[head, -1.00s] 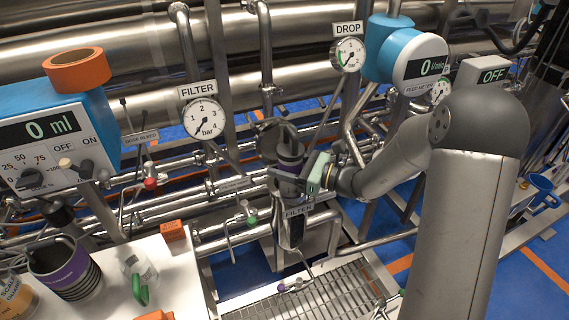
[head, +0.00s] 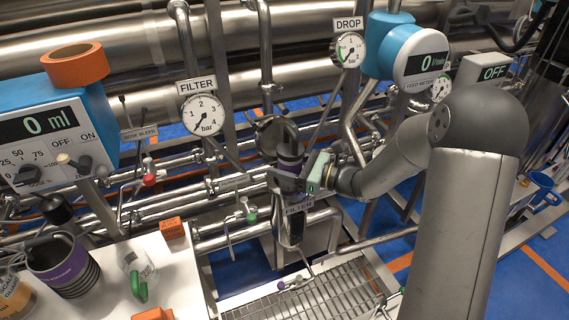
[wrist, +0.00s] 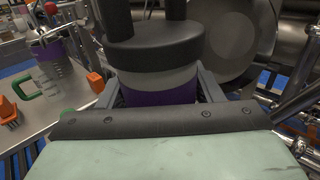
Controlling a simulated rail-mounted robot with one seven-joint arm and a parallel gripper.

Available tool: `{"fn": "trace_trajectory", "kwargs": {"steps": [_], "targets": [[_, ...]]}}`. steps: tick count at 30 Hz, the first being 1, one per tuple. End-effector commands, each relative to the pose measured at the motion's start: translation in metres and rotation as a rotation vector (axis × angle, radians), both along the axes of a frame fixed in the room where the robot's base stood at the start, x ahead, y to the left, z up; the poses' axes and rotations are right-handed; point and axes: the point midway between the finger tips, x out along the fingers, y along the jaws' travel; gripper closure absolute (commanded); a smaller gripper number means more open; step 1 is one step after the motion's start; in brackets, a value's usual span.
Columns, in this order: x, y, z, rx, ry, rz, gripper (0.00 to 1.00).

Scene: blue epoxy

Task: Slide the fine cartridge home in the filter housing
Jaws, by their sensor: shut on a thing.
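The fine cartridge (head: 291,149) has a dark top with a looped handle, a grey band and a purple band. My gripper (head: 288,178) is shut on it from the right and holds it upright. The filter housing (head: 291,228), labelled FILTER, is directly below. The cartridge's lower end is hidden by my gripper and the housing's top, so I cannot tell how deep it sits. In the wrist view the cartridge (wrist: 160,75) stands between my two fingers (wrist: 158,95), its purple band at finger height.
Pipes and the FILTER gauge (head: 203,114) crowd behind the housing. A drain grate (head: 325,295) lies in front.

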Motion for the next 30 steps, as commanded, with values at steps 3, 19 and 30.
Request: {"fn": "trace_trajectory", "kwargs": {"steps": [3, 19, 30], "targets": [[-0.001, 0.000, -0.002, -0.004, 0.007, -0.001, 0.72], [0.000, 0.000, 0.010, -0.003, 0.004, -0.001, 0.72], [-0.001, 0.000, 0.009, -0.003, 0.005, -0.001, 0.15]]}}
